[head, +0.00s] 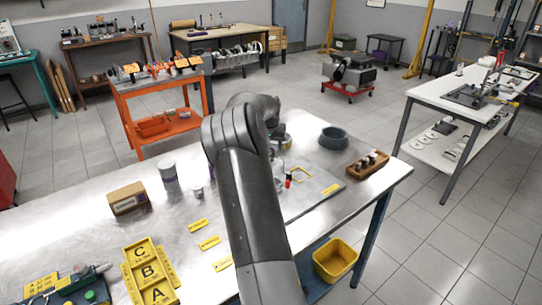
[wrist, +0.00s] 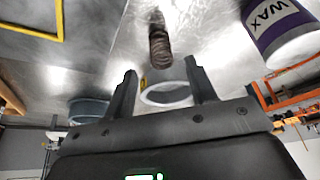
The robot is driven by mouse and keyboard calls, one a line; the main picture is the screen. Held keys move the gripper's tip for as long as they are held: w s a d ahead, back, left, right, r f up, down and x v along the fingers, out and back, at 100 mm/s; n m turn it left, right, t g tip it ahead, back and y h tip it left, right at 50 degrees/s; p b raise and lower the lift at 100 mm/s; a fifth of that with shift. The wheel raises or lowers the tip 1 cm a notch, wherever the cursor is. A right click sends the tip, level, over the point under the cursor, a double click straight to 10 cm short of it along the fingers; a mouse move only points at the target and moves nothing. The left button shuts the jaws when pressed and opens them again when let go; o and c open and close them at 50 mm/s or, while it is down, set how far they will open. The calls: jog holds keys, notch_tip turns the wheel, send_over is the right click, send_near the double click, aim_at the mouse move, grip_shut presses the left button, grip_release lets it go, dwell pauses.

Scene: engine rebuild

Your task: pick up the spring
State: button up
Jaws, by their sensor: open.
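The spring is likely the dark, ribbed cylindrical piece (wrist: 159,42) in the upper middle of the wrist view, on the shiny tabletop. My gripper (wrist: 161,78) is open in the wrist view, with a finger on either side of the picture's middle. The ribbed piece lines up with the gap between the fingers, beyond the tips, and nothing is held. In the head view my arm covers much of the work area, and I cannot make out the spring there.
A purple and white WAX can (wrist: 283,30) stands at right in the wrist view. A pale ring-like container (wrist: 165,94) shows between the fingers. The metal table (head: 80,220) also holds a dark bowl (head: 333,138), a wooden block tray (head: 368,165) and yellow lettered trays (head: 152,270).

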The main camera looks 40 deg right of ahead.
jog(key=x, duration=0.4)
jog(key=shift+w+f, duration=0.2)
jog(key=shift+f, duration=0.1)
jog(key=shift+a, duration=0.1)
jog(key=shift+c, duration=0.3)
jog(key=c, duration=1)
jog(key=shift+r, duration=0.1)
notch_tip(320, 180, up, 28)
jog(key=shift+f, duration=0.1)
